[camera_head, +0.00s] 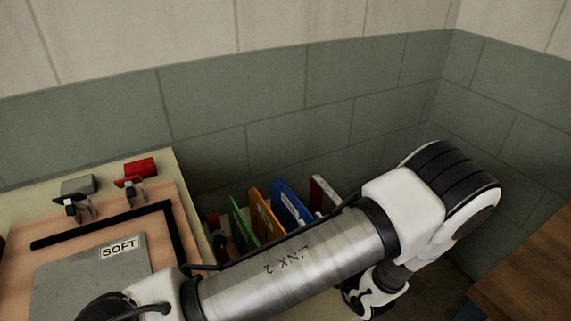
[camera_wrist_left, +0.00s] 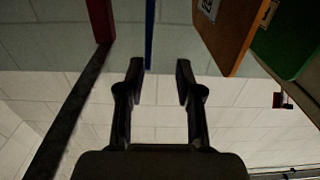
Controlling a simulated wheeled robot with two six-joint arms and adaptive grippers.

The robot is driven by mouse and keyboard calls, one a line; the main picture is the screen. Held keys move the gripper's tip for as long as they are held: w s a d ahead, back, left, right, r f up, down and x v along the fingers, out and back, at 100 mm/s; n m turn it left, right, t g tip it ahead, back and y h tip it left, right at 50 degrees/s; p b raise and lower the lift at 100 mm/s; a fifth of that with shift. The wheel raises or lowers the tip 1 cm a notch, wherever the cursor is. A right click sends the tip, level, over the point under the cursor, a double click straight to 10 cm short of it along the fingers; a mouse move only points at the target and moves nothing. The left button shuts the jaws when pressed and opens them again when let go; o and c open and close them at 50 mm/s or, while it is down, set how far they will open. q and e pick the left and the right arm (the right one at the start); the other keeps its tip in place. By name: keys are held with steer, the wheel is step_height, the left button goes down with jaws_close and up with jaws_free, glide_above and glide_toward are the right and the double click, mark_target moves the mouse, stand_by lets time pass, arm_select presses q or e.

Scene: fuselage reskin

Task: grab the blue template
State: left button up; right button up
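The blue template (camera_head: 287,200) stands upright among other coloured panels in the head view, its lower part hidden behind my left arm. In the left wrist view the blue template (camera_wrist_left: 150,35) shows edge-on as a thin strip, its end close to the fingertips and nearer the left-hand finger. My left gripper (camera_wrist_left: 160,75) is open, with nothing held between its fingers. I cannot tell whether the strip lies between the fingertips or just beyond them. In the head view, the fingers of my left gripper are hidden. My right gripper is in neither view.
A green panel (camera_head: 239,223) and an orange panel (camera_head: 266,215) stand left of the blue one; a red-and-white panel (camera_head: 324,193) stands right. A bench (camera_head: 180,165) with a grey plate marked SOFT (camera_head: 85,275) is at left. A brown wooden surface (camera_head: 535,265) is at right.

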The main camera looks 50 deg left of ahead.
mark_target(300, 209)
arm_select(q)
steer(key=x, duration=0.2)
steer(key=b+x, duration=0.1)
steer(key=x, duration=0.1)
steer(key=f+x, duration=0.1)
steer(key=x, duration=0.2)
steer(key=shift+w, duration=0.15)
steer(key=shift+d+r, duration=0.1)
steer(key=shift+r, duration=0.05)
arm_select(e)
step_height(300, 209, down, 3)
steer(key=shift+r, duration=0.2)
arm_select(q)
jaws_close()
